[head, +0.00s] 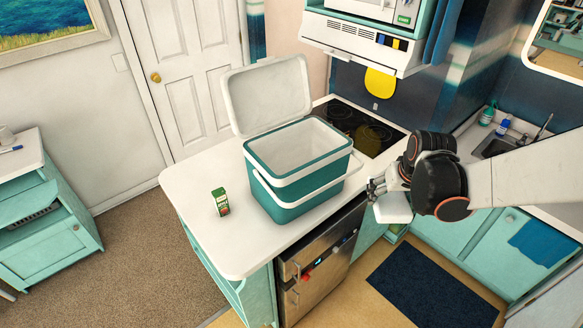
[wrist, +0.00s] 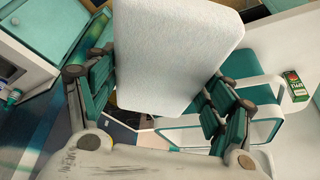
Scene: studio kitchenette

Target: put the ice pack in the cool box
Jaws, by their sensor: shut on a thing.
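A white ice pack (wrist: 172,55) is held between the fingers of my gripper (wrist: 160,92) and fills the upper middle of the wrist view. In the head view my gripper (head: 375,190) is right of the counter, with the white pack (head: 393,208) hanging just below it. The cool box (head: 300,172) is teal and white and stands on the white counter with its lid (head: 268,95) raised at the back. Its inside looks empty where it shows. My gripper and the pack are apart from the box, to its right. In the wrist view the box is partly hidden behind the pack.
A small green carton (head: 220,202) stands on the counter (head: 190,180) left of the box. A black cooktop (head: 360,125) lies behind it, below a white hanging appliance (head: 352,40). The box's white handle (head: 325,190) crosses its front.

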